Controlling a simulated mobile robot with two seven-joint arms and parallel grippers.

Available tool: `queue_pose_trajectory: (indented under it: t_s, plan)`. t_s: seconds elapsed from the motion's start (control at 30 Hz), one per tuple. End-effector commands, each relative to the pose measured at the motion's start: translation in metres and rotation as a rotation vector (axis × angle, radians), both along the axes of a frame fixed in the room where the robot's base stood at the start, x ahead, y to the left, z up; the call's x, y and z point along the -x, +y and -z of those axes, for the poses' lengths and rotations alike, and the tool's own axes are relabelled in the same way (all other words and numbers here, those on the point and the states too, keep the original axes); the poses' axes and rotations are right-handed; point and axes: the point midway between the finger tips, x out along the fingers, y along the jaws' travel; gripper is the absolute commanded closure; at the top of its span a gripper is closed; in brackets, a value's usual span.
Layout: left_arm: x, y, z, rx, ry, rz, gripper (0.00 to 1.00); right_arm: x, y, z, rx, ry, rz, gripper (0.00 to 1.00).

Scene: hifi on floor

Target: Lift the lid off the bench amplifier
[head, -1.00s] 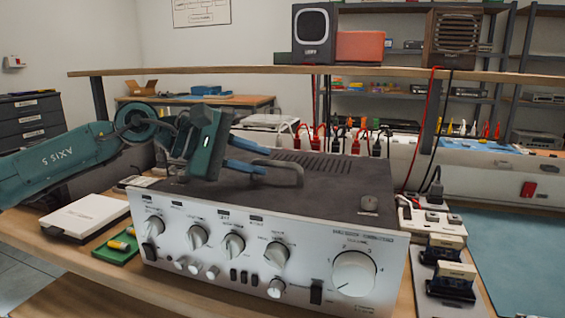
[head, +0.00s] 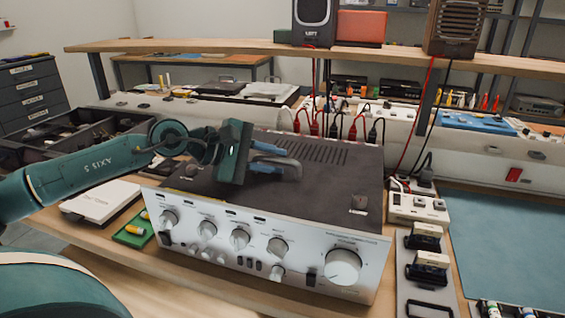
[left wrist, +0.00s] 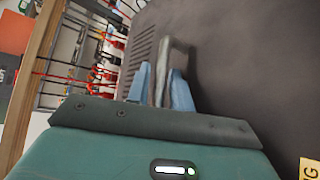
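The bench amplifier (head: 262,246) stands on the wooden bench with its silver knob panel facing me. Its dark lid (head: 318,190) lies flat on top, with vent slots at the back and a grey loop handle (head: 294,168). My left gripper (head: 272,158) is low over the lid, its blue fingers reaching right to the handle. In the left wrist view, my left gripper (left wrist: 160,85) has one finger on each side of the handle (left wrist: 183,50). The fingers stand apart; firm contact is not clear. My right gripper is not in view.
A white box (head: 100,200) and a green board (head: 134,230) lie left of the amplifier. A power strip (head: 418,208) and a grey tray with black parts (head: 428,262) are at its right. A shelf board (head: 230,45) crosses behind. A blue mat (head: 510,245) lies right.

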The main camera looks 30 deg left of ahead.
Motion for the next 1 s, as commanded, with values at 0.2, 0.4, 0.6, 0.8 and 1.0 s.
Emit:
queue_pose_trajectory:
  t_s: [0.2,0.4,0.6,0.8,1.0]
  plan:
    - [0.0,0.0,0.0,0.0,0.0,0.0,0.93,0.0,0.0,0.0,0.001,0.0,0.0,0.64]
    - [0.0,0.0,0.0,0.0,0.001,0.0,1.0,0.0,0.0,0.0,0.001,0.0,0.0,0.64]
    - [0.0,0.0,-0.003,0.001,-0.006,-0.002,1.0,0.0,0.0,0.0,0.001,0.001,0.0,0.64]
    - [-0.001,0.0,-0.013,0.002,-0.008,-0.001,1.0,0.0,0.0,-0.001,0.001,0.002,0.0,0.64]
    - [-0.001,0.0,-0.04,0.002,-0.012,-0.001,1.0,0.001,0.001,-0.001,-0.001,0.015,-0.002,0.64]
